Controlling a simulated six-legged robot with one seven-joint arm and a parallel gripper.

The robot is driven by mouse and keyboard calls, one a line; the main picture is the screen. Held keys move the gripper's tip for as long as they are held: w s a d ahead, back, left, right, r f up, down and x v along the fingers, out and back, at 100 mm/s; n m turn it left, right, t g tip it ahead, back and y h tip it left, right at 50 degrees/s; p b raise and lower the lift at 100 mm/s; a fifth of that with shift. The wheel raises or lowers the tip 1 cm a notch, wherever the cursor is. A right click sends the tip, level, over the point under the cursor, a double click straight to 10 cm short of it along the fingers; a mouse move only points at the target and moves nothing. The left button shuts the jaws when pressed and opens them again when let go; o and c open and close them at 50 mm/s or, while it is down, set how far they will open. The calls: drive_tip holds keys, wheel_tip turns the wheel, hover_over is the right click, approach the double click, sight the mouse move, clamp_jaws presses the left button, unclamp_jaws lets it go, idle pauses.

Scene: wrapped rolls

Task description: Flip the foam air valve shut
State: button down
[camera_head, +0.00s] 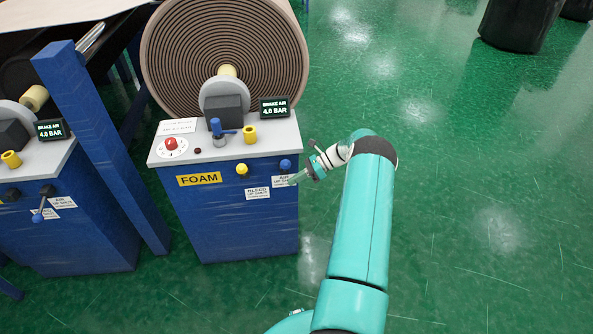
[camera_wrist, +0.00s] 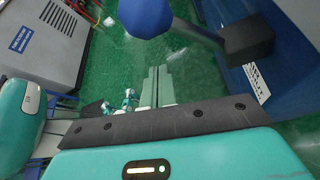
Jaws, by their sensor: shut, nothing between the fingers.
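The FOAM cabinet (camera_head: 240,225) is blue with a pale top and a yellow FOAM label (camera_head: 199,179). Its air valve has a blue ball knob (camera_head: 285,164) on the front right, above a partly hidden white AIR label (camera_head: 280,181). In the wrist view the blue knob (camera_wrist: 145,16) is large at the top, on an arm reaching to a black block (camera_wrist: 248,43) on the blue panel. My gripper (camera_head: 293,181) is just in front of the cabinet's right side, below the knob. Its fingers (camera_wrist: 158,82) are together and empty, apparently apart from the knob.
A yellow knob (camera_head: 242,170) with a BLEED label is left of the valve. On top are a red button (camera_head: 171,144), a blue-handled lever (camera_head: 216,127) and a display (camera_head: 274,107) reading 4.0 BAR. A similar cabinet (camera_head: 85,220) stands left.

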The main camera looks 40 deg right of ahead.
drive_tip(key=v, duration=1)
drive_tip(key=shift+w+d, duration=0.15)
